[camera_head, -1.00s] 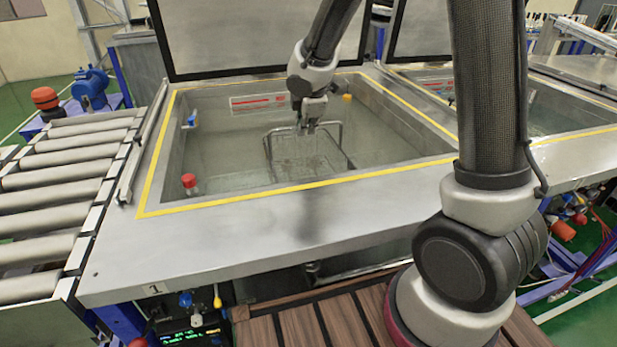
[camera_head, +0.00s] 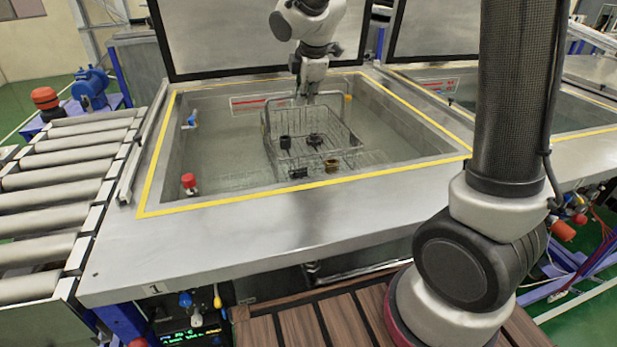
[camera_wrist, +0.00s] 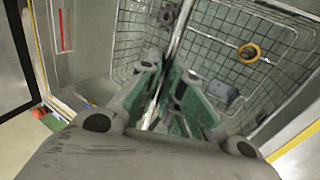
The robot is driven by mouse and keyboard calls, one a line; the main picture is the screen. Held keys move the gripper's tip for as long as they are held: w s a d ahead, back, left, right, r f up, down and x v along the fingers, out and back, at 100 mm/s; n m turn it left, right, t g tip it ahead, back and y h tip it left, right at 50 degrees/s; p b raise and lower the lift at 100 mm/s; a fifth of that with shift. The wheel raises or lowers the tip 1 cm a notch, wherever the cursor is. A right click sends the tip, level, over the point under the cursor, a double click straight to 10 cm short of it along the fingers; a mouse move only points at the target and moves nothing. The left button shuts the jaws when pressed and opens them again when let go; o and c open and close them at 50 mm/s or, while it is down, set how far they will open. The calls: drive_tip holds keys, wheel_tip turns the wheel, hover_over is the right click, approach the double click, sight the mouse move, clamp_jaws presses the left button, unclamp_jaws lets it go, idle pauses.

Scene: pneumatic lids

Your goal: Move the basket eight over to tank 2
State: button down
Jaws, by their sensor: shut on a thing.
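The wire basket (camera_head: 283,158) is in tank 1 (camera_head: 225,160), partly raised out of the liquid. Several small parts lie in it, among them a brass-coloured ring (camera_head: 332,165) and dark pieces (camera_head: 315,139). My gripper (camera_head: 310,94) is above the basket at its handle. In the wrist view my gripper (camera_wrist: 172,100) is shut on the handle bar (camera_wrist: 180,30), with the green finger pads on both sides of it. The ring (camera_wrist: 249,53) also shows there in the basket. Tank 2 (camera_head: 560,105) is at the right, partly hidden by my arm. No number on the basket is readable.
Raised lids (camera_head: 260,35) stand behind the tanks. A roller conveyor (camera_head: 70,165) runs along the left. A red-capped fitting (camera_head: 189,183) and a blue valve (camera_head: 191,119) sit inside tank 1. A metal rim with yellow edging separates the tanks.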

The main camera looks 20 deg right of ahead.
wheel_tip(320, 180, up, 12)
drive_tip(key=shift+r, duration=0.2)
idle(0.9)
idle(4.7)
